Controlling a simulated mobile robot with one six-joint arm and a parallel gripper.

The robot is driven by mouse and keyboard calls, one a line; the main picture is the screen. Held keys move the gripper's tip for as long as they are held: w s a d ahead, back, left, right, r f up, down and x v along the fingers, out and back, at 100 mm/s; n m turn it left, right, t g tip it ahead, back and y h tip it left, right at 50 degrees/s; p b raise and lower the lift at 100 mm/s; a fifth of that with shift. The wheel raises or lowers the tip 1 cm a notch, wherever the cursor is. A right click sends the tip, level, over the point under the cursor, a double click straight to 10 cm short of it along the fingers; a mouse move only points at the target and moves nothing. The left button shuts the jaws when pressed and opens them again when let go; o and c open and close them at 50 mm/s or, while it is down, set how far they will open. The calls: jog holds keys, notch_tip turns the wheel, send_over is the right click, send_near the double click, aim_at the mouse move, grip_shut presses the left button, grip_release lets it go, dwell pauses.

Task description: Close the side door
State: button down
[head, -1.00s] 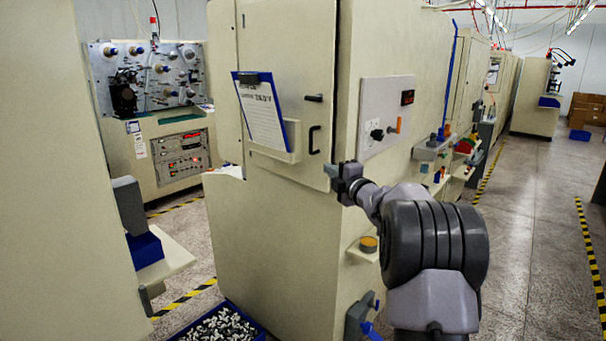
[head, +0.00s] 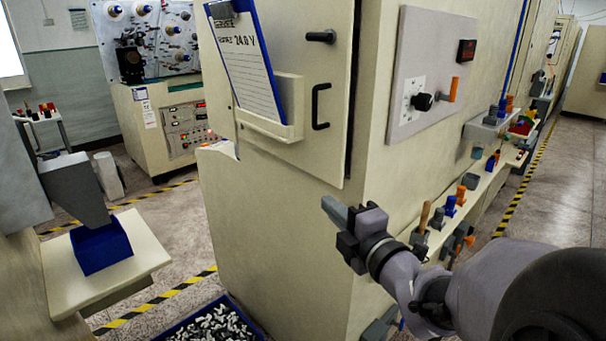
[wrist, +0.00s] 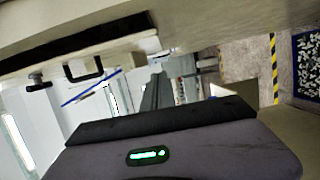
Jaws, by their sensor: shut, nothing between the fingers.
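The side door (head: 310,160) is a cream panel on the cabinet's front face. It has a black pull handle (head: 320,107), a latch knob (head: 320,36), a clipboard (head: 247,62) and a holder box. A dark gap runs along its right edge, so it looks slightly ajar. In the wrist view the handle (wrist: 84,70) shows at upper left, beside a dark strip. My gripper (head: 335,212) is shut and empty, just below the door's lower right corner, in front of the cabinet's edge. I cannot tell whether it touches the cabinet. Its grey fingers also show in the wrist view (wrist: 155,92).
A control panel (head: 430,80) with knobs and a shelf of coloured parts (head: 470,205) stick out from the cabinet's right side. A blue crate of parts (head: 215,325) stands on the floor. A ledge with a blue bin (head: 100,247) is at left. The right aisle is open.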

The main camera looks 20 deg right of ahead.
aim_at(332, 175)
jog(key=w+d+p, duration=0.2)
jog(key=w+p, duration=0.7)
jog(key=w, duration=0.1)
jog(key=shift+d+r, duration=0.15)
jog(key=shift+d, duration=0.1)
jog(key=shift+d, duration=0.1)
jog(key=d, duration=0.1)
jog(key=d+b, duration=0.1)
jog(key=d, duration=0.1)
jog(key=shift+w, duration=0.35)
jog(key=shift+d+r, duration=0.1)
jog(key=shift+r, duration=0.1)
